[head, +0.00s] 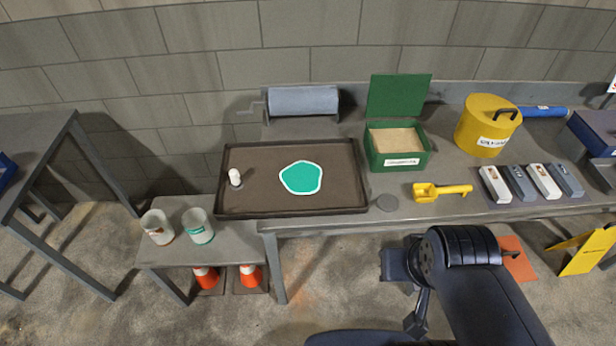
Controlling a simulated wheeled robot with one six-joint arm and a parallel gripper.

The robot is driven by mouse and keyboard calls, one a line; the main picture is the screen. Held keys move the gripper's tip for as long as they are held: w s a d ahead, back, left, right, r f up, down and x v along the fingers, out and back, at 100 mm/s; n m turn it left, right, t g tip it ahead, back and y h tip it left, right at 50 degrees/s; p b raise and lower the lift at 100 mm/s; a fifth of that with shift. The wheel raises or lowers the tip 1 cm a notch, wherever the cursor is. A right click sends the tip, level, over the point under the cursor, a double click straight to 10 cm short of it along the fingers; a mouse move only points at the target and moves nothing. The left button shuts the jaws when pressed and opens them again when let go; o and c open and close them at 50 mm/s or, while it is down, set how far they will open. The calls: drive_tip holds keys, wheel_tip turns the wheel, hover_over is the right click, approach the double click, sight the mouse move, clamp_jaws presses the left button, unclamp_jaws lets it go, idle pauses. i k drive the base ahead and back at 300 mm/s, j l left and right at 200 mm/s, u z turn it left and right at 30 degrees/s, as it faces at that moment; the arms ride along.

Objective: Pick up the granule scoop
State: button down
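The granule scoop (440,191) is yellow, with a square open bowl on the left and a handle to the right. It lies on the grey bench near its front edge, in front of the green box and left of the grey and white blocks. Nothing touches it. My dark arm shows at the bottom right, in front of the bench and apart from the scoop. I cannot make out my gripper's fingers in this view.
An open green box (416,159) of pale granules and a yellow lidded bucket (487,125) stand behind the scoop. A dark tray (237,212) with a teal patch is left. Several grey and white blocks (522,184) stand right.

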sight(422, 192)
drive_tip(key=i+l+z, duration=0.35)
drive_tip(key=i+l, duration=0.45)
